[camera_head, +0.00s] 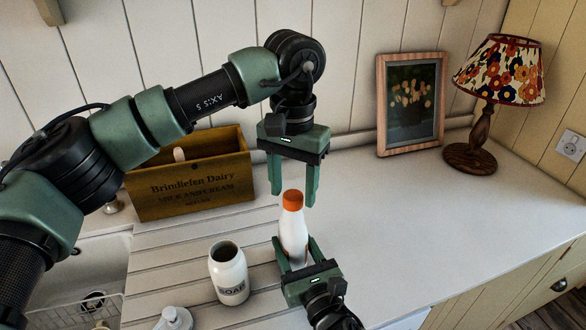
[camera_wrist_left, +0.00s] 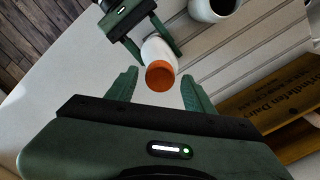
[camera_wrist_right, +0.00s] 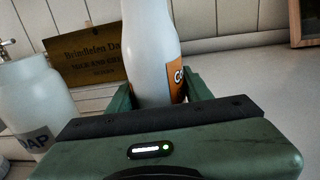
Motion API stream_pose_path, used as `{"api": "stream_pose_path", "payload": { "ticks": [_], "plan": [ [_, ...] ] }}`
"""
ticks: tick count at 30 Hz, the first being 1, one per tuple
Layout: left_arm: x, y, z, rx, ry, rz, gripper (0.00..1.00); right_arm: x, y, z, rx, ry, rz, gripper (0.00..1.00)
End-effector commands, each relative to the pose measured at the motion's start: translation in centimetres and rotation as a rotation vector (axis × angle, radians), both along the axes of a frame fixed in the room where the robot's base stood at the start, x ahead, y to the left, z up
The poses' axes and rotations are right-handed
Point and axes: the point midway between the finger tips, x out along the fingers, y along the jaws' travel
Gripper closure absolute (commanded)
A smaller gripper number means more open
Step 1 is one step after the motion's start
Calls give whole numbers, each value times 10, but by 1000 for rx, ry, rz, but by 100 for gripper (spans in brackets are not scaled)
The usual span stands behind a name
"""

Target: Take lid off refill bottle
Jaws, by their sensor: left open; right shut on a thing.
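The refill bottle (camera_head: 293,236) is white with an orange lid (camera_head: 292,200) on top, and stands upright on the counter. My right gripper (camera_head: 295,258) is shut on the bottle's lower body; the right wrist view shows its fingers on both sides of the bottle (camera_wrist_right: 150,45). My left gripper (camera_head: 295,200) is open and points down over the bottle, with its fingers on either side of the lid. In the left wrist view the orange lid (camera_wrist_left: 160,76) lies between the open fingertips, apart from both.
An open white soap jar (camera_head: 229,275) stands left of the bottle, with a white pump top (camera_head: 174,319) near it. A wooden dairy crate (camera_head: 190,185) is behind. A framed picture (camera_head: 410,104) and a lamp (camera_head: 488,105) stand at the back right. The right counter is clear.

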Motion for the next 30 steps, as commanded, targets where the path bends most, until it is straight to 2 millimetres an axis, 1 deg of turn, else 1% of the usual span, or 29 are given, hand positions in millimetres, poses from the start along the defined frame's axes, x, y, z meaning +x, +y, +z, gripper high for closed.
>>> {"api": "stream_pose_path", "payload": {
  "ticks": [1, 4, 12, 13, 14, 15, 17, 18, 19, 23, 25, 28, 30],
  "plan": [
    [0, 0, -5, 0, 0, 1, 48, 0, 0, -2, -1, 4, 0, 100],
    [0, 0, -10, 1, 0, 1, 48, 0, 0, -2, -1, 4, 0, 100],
    [0, 0, -12, 0, -1, 2, 48, 0, 0, -2, -1, 4, 0, 100],
    [0, 0, -12, 0, -1, 1, 50, 0, 0, -2, -1, 4, 0, 100],
    [0, 0, -12, 0, -1, 2, 59, 0, 0, -2, -1, 4, 0, 100],
    [0, 0, -12, 0, -1, 1, 70, 0, 0, -2, -1, 4, 0, 100],
    [0, 0, -12, 0, -1, 2, 87, 0, 0, -2, -1, 4, 0, 100],
    [0, 0, -12, 0, -1, 2, 98, 0, 0, -2, -1, 4, 0, 100],
    [0, 0, -12, 0, -1, 2, 100, 0, 0, -2, -1, 4, 0, 100],
    [0, 0, -12, 0, -1, 4, 100, 0, 0, -2, -1, 4, -1, 100],
    [0, 1, -12, 0, -1, 32, 100, 0, 0, -2, -2, 5, 0, 100],
    [0, 1, -12, 1, -1, 160, 100, 0, 0, -2, -2, 5, -1, 100],
    [0, 1, -11, 1, -1, 306, 100, 0, 0, -2, -2, 5, -1, 100]
  ]
}}
